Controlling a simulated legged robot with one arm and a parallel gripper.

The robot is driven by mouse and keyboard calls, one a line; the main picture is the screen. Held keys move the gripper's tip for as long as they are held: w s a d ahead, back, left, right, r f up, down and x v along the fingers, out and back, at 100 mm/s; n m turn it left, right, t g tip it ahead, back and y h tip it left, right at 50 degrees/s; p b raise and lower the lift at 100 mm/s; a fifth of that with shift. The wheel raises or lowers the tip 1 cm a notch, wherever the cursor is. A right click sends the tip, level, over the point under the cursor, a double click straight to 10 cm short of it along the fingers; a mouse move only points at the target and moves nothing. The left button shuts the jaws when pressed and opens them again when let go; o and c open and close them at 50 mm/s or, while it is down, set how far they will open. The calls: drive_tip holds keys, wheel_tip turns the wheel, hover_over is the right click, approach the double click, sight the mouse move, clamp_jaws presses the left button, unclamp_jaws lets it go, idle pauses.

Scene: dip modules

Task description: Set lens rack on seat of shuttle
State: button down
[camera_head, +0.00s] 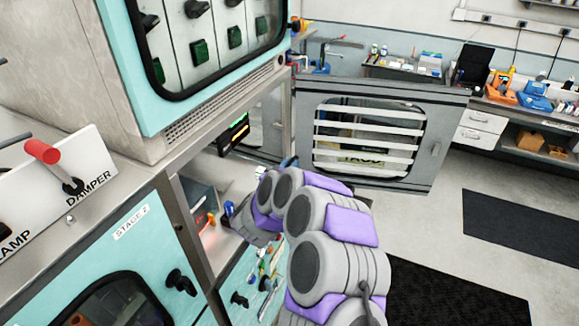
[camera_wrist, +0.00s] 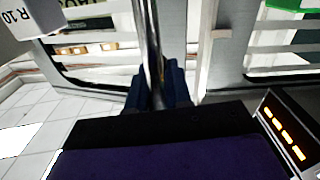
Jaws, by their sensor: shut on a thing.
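In the wrist view my gripper (camera_wrist: 157,92) has two dark blue fingers closed around an upright grey metal bar (camera_wrist: 150,40). The bar runs up out of the picture, so I cannot tell whether it is part of the lens rack. In the head view my grey and purple arm reaches to the open cabinet bay and hides most of the gripper. I cannot make out the shuttle or its seat for certain. The bay interior (camera_head: 200,200) shows a grey box and a reddish glow.
An open door (camera_head: 375,88) with a slatted window stands behind my arm. The teal STAGE 2 cabinet (camera_head: 125,255) is at left, with a red-knobbed damper lever (camera_head: 42,151) above. A panel with orange lights (camera_wrist: 285,130) is close at right in the wrist view.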

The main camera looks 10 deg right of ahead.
drive_tip(key=c, duration=1.1)
unclamp_jaws()
drive_tip(key=shift+o, duration=0.2)
drive_tip(key=v, duration=1.2)
drive_tip(key=shift+b, duration=0.45)
